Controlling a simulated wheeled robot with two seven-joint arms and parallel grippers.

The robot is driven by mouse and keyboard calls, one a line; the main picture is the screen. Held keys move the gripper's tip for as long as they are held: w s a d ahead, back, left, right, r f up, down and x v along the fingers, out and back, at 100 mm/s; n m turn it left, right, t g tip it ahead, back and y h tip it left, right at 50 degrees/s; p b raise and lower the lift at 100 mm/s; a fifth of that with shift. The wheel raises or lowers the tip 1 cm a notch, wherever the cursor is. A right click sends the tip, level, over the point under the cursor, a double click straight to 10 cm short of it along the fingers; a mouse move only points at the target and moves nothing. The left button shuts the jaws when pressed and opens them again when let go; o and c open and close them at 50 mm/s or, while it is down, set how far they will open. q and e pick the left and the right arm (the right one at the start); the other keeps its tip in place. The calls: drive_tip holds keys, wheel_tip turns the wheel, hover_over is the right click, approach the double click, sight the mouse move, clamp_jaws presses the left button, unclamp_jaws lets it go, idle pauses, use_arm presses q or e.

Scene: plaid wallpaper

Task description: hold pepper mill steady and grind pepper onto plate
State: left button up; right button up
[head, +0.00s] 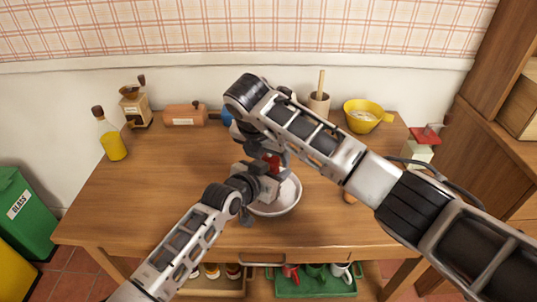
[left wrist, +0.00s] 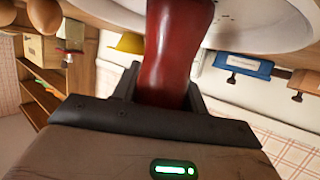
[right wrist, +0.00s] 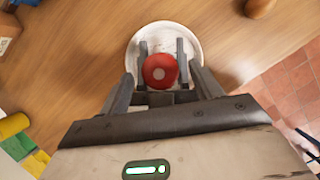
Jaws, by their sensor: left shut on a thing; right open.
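The red pepper mill (head: 272,161) is mostly hidden by my grippers in the head view. In the left wrist view its glossy red body (left wrist: 174,50) stands between the fingers of my left gripper (left wrist: 160,92), which is shut on it. My right gripper (right wrist: 162,75) is open above the mill. In the right wrist view the round red top (right wrist: 160,71) with a pale centre lies between its fingers; I cannot tell whether they touch. The white plate (head: 291,200) is on the table under the mill, partly covered by my left gripper (head: 265,182).
The wooden table (head: 160,190) has free room on the left.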

drive_tip(key=shift+w+f, duration=0.15)
drive_tip(key=shift+f, duration=0.35)
drive_tip(key=c, duration=1)
drive_tip(key=m+g+h, duration=0.1)
drive_tip(key=m, duration=0.3)
drive_tip(key=shift+w+m, duration=0.1)
drive_tip(key=shift+m, duration=0.2)
drive_tip(key=o, duration=1)
drive_tip(key=shift+a+r, duration=0.1)
drive_tip(key=shift+r, duration=0.05)
drive_tip(key=v, duration=1.1)
drive_tip(key=shift+a+r, duration=0.3)
